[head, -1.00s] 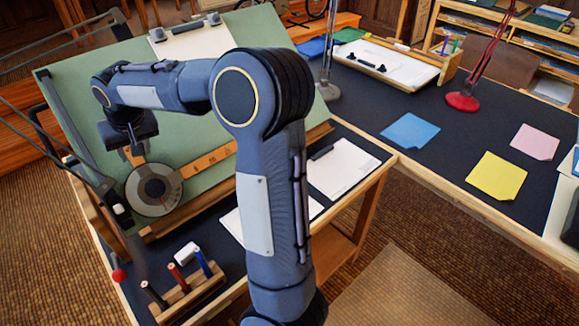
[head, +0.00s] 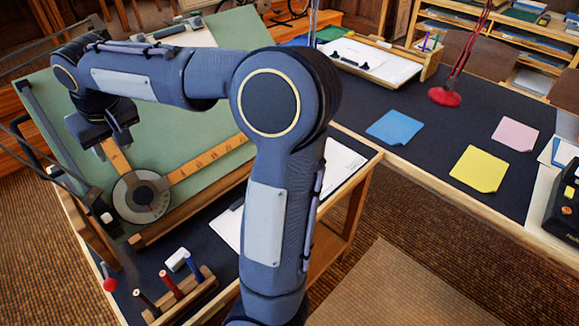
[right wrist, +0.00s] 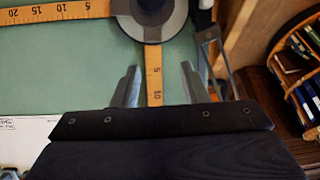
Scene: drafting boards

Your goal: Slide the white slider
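A small white block (head: 107,217), which looks like the white slider, sits at the left edge of the green drafting board (head: 215,120), left of the round protractor head (head: 141,195). A white piece also shows at the top of the right wrist view (right wrist: 205,4). My right gripper (head: 105,140) is above the board, up and left of the protractor head and apart from the white block. In the right wrist view its fingers (right wrist: 160,72) are spread and empty, with the short orange ruler arm (right wrist: 154,75) showing between them. My left gripper is out of view.
A wooden pen stand (head: 180,297), a loose white block (head: 177,260) and a red knob (head: 110,285) are at the front left. Dark linkage bars (head: 45,155) run along the board's left side. The long orange ruler (head: 205,158) crosses the board.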

